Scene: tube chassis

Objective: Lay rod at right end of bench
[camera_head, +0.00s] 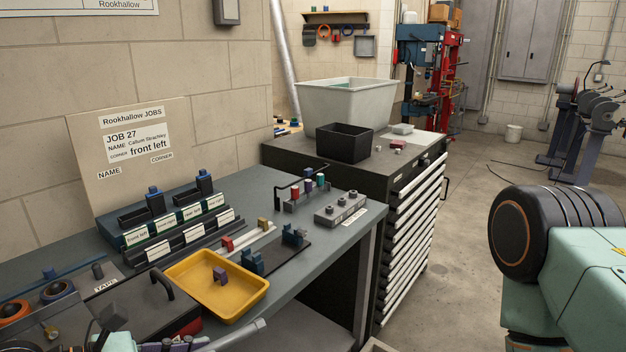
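A pale grey rod-like bar (236,337) shows at the bottom edge, slanting up to the right in front of the bench (345,240). Its lower end is cut off by the frame. Dark and mint parts beside it at the bottom left seem to belong to my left gripper (105,325); its fingertips are not clear, and I cannot tell whether it holds the bar. The bench's right end bears a grey block with several knobs (340,209) and a small rack of coloured pieces (307,188). My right gripper is out of view; only mint arm parts show at the right.
A yellow tray (250,298) holding a small purple block sits near the bench's front edge. A drawer cabinet (407,230) with a black bin (345,143) adjoins the bench's right end.

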